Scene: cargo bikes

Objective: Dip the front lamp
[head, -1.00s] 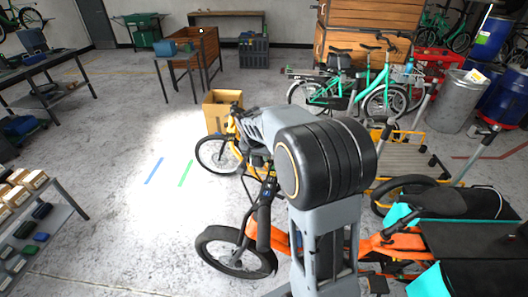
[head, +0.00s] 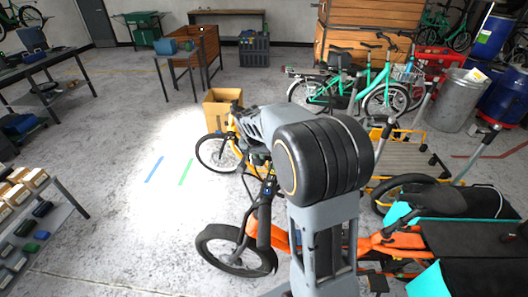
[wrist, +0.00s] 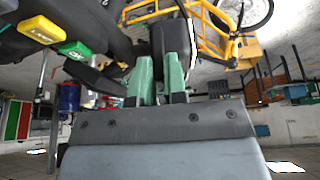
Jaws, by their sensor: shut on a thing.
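The orange cargo bike (head: 375,243) stands in front of me, with its front wheel (head: 235,250) and dark handlebar (head: 265,210) at its left. A bright pool of light (head: 135,205) lies on the floor left of its front wheel. In the wrist view, my gripper (wrist: 160,66) has two green fingers close together, shut on a dark part that I take as the front lamp; the fingers mostly hide it. My own arm hides the gripper and the lamp in the head view.
A yellow bike (head: 215,152) and a cardboard box (head: 222,105) stand beyond the orange bike. Turquoise bikes (head: 345,95) are behind at right. A shelf of small boxes (head: 25,215) stands at lower left. Floor between is clear, with blue (head: 154,169) and green (head: 186,172) lines.

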